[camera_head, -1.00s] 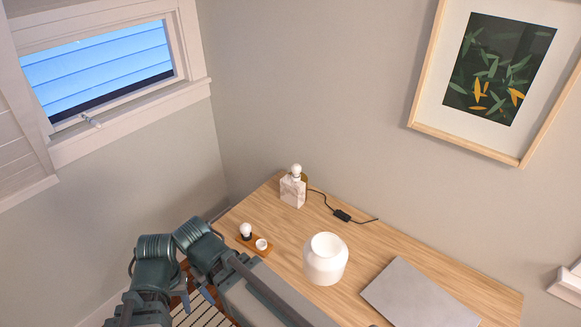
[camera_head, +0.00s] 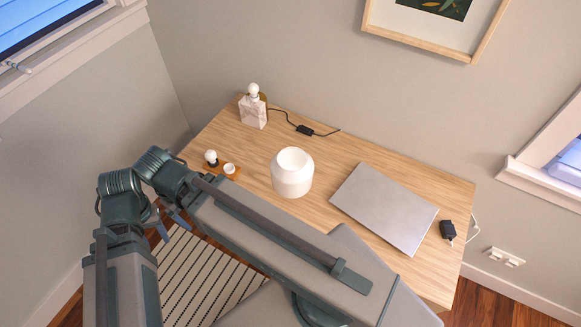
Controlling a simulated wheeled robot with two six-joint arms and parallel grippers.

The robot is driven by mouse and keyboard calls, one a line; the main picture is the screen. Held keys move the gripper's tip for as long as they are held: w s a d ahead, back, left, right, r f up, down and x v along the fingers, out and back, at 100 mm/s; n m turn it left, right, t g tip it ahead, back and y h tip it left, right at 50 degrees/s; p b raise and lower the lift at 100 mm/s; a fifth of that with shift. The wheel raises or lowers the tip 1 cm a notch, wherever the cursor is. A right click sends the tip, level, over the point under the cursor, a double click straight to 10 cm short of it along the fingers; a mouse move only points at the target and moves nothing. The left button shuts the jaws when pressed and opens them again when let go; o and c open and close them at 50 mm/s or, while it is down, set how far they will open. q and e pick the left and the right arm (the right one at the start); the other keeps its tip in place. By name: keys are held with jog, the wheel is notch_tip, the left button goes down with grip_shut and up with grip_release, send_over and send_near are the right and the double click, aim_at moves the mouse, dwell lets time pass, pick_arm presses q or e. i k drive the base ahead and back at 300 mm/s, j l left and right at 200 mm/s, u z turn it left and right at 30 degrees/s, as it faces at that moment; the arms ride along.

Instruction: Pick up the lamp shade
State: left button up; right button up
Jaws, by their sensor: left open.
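The lamp shade (camera_head: 292,178) is white and jar-shaped, with a round opening at its top. It stands upright on the wooden desk (camera_head: 330,158), near the middle. A marble lamp base (camera_head: 253,112) with a white bulb stands apart from it at the desk's back left corner. My left gripper (camera_head: 173,225) shows small and partly hidden behind my own arm, left of the desk's front left edge. It is open, well away from the shade. My right gripper is not in view.
A closed grey laptop (camera_head: 384,208) lies right of the shade. A small wooden tray (camera_head: 232,175) with a bulb and a white cup is left of it. A cord with a black switch (camera_head: 305,130) runs behind. A black adapter (camera_head: 447,230) lies at the right edge.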

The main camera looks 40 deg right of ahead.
aim_at(292, 173)
jog(key=l+z, duration=0.1)
jog(key=z, duration=0.25)
jog(key=k+l+z, duration=0.1)
jog(key=z, duration=0.25)
jog(key=l+z, duration=0.2)
jog(key=z, duration=0.15)
